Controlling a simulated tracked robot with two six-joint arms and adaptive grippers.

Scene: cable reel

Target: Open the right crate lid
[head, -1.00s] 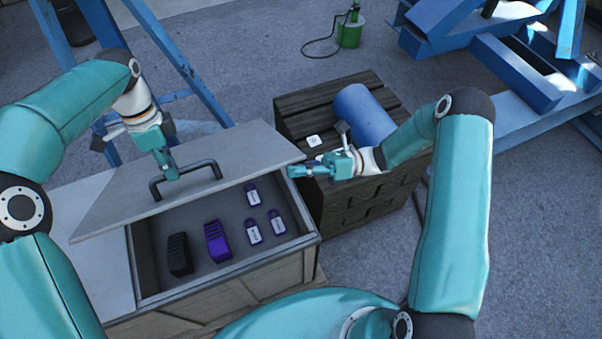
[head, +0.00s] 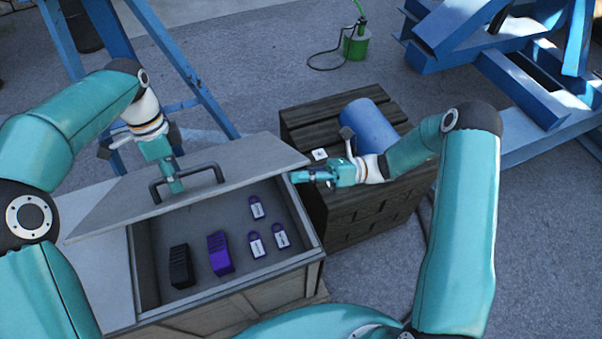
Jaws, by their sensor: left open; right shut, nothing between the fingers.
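The grey lid (head: 240,160) of the crate (head: 268,300) sits tilted and raised, with its near edge above the opening. Its dark bar handle (head: 213,167) is on top. My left gripper (head: 175,187) is at the handle, its jaws open; the fingertips are partly hidden behind the bar. My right gripper (head: 298,177) is shut and empty beside the lid's right edge; I cannot tell whether it touches it. Inside the crate are a black block (head: 181,267), a purple block (head: 219,253) and three padlock-shaped tags (head: 257,245).
A dark slatted crate (head: 360,215) with a blue cylinder (head: 370,125) and a small white item (head: 319,154) stands behind to the right. A closed grey surface (head: 95,275) adjoins the open crate on the left. Blue steel frames (head: 490,60) and a green can (head: 356,46) stand farther back.

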